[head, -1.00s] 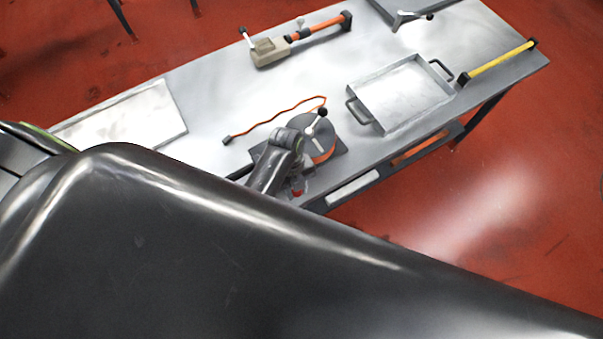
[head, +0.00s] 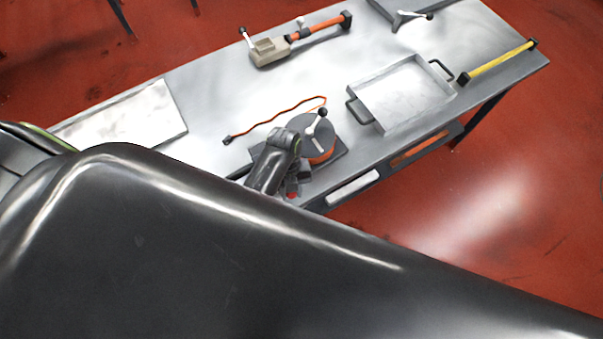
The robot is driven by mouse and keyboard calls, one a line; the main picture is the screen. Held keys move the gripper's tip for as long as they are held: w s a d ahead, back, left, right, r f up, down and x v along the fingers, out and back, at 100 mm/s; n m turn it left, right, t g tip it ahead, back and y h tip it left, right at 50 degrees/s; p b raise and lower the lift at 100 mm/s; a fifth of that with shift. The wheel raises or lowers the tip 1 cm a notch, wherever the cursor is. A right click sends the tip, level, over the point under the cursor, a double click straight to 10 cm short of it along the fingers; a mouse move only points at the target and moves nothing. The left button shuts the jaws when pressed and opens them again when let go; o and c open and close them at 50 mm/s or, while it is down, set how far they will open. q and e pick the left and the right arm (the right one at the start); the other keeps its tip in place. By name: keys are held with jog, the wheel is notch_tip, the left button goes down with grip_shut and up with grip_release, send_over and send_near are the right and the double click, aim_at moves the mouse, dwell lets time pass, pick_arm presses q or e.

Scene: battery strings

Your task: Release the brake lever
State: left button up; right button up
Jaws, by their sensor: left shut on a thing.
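A reel (head: 318,146) with a grey top, an orange wound band and a white crank with a black knob stands on a dark base plate at the table's front edge. My left gripper (head: 296,184) is low at the reel's near left side, mostly hidden by its own wrist. It is shut on a small red-tipped part (head: 292,195), which looks like the brake lever; the grip itself is hard to see. An orange cable (head: 275,117) runs from the reel to a dark plug on the table. My right gripper is not in view.
A metal tray (head: 405,92) with dark handles is right of the reel. A beige and orange tool (head: 270,50), a yellow bar (head: 497,62) and a pale flat panel (head: 125,118) also lie on the table. My dark arm link covers the foreground.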

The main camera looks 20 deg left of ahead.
pick_arm(q)
jog(key=o, duration=0.9)
jog(key=shift+r, duration=3.55)
